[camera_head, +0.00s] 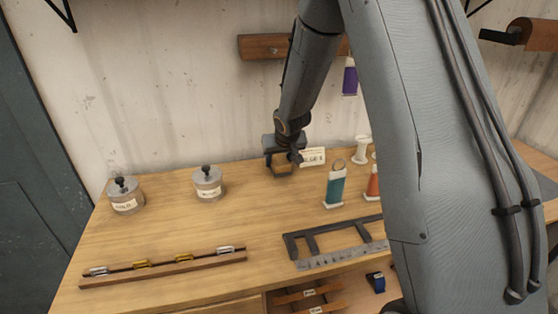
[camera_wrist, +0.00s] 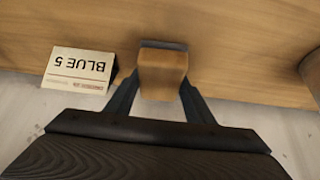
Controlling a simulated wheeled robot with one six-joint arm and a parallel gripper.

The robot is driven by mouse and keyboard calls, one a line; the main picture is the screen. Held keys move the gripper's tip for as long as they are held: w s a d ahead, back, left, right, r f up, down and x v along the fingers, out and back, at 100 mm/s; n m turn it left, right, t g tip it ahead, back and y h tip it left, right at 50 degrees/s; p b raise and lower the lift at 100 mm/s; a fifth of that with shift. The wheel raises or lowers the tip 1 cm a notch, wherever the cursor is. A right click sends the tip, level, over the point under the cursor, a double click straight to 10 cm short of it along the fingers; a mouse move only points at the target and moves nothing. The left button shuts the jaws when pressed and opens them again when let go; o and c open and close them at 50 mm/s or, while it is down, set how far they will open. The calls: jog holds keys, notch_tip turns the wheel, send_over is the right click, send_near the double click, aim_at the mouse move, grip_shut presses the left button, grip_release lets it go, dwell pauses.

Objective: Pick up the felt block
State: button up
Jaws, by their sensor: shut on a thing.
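The felt block (camera_wrist: 163,72) is a small tan-brown block with a dark grey layer along its far edge in the wrist view. My gripper (camera_wrist: 160,95) is shut on it, with one dark finger on each side. In the head view the block (camera_head: 282,168) shows just below my gripper (camera_head: 284,158), at the back of the wooden workbench. I cannot tell whether the block touches the bench top or is just above it.
A card reading "BLUE 5" (camera_wrist: 77,72) is beside the block. Two lidded jars (camera_head: 125,196) (camera_head: 208,184) stand left. A teal bottle (camera_head: 335,188), an orange bottle (camera_head: 373,183) and a white spool-shaped thing (camera_head: 362,148) stand right. A dark frame (camera_head: 300,247) and a rail (camera_head: 160,269) lie in front.

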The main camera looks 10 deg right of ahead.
aim_at(279, 159)
jog(key=shift+r+p, duration=3.65)
jog(key=shift+p, duration=1.05)
jog(key=shift+r+p, duration=0.45)
jog(key=shift+r, duration=0.65)
jog(key=shift+r, duration=0.1)
jog(key=o, duration=0.5)
jog(key=c, duration=0.4)
